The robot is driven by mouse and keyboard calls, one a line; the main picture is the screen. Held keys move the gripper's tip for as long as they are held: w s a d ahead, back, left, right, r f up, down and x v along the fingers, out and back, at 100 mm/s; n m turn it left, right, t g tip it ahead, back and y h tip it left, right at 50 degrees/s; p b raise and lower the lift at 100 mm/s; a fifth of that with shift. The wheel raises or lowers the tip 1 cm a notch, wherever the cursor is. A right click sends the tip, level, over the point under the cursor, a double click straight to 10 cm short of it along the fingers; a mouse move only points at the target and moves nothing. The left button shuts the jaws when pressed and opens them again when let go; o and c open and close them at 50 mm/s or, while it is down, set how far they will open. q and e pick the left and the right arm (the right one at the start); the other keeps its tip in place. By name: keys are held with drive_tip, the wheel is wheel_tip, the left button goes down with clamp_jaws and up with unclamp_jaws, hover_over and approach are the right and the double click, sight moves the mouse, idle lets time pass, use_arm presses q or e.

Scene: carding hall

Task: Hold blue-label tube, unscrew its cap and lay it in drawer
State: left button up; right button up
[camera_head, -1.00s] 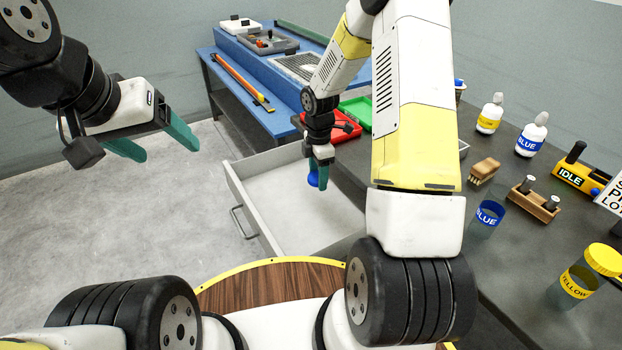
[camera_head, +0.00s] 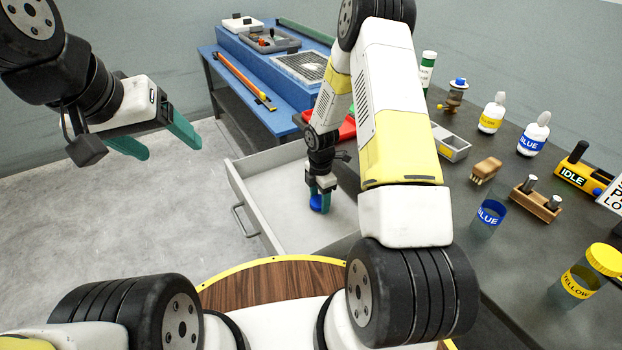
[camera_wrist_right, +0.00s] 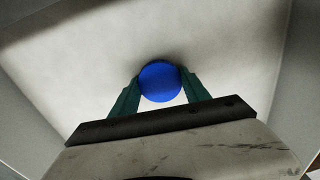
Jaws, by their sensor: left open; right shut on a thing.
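The blue cap (camera_head: 317,203) is between the fingers of my right gripper (camera_head: 321,192), which is shut on it. The right wrist view also shows the cap (camera_wrist_right: 160,81) between the green fingertips (camera_wrist_right: 160,88), over the pale drawer floor. The open drawer (camera_head: 262,208) is grey and empty apart from the held cap; I cannot tell whether the cap touches the floor. The blue-label tube (camera_head: 489,216) stands upright on the dark bench, uncapped. My left gripper (camera_head: 165,146) is open and empty, left of the drawer, above the concrete floor.
A yellow-label tube with yellow cap (camera_head: 588,272) stands at the bench's right. A blue workbench (camera_head: 262,95) is at the back.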

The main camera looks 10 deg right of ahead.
drive_tip(key=shift+f, duration=0.1)
drive_tip(key=o, duration=1.5)
drive_tip(key=shift+o, duration=0.2)
